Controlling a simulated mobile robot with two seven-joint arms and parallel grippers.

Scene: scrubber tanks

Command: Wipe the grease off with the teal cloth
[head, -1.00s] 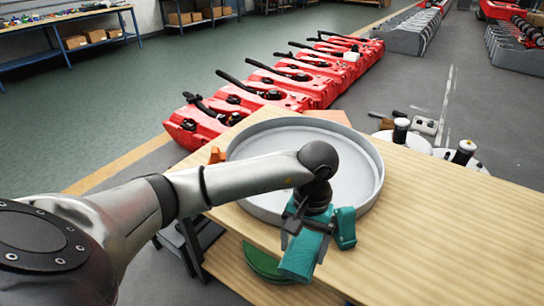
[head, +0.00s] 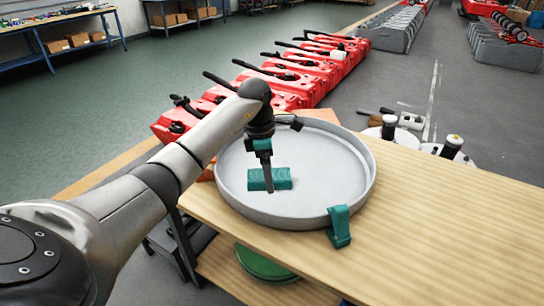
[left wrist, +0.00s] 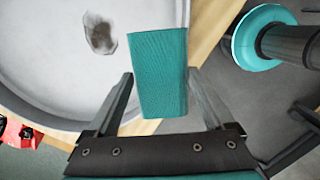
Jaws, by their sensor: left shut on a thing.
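My left gripper (head: 268,186) points down over the shallow round grey pan (head: 350,180) on the wooden table. It is shut on the folded teal cloth (head: 284,178), which shows between the two fingers in the left wrist view (left wrist: 158,75). I cannot tell whether the cloth touches the pan floor. A dark brown grease smear (left wrist: 100,33) lies on the pan floor in the left wrist view, up and left of the cloth and apart from it. I cannot make the smear out in the head view. My right gripper is not in view.
A teal clamp-like piece (head: 340,226) sits at the pan's front right rim, and a small black piece (head: 297,124) at its back rim. Red tanks (head: 290,85) stand in a row behind. The table's right side (head: 460,230) is bare.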

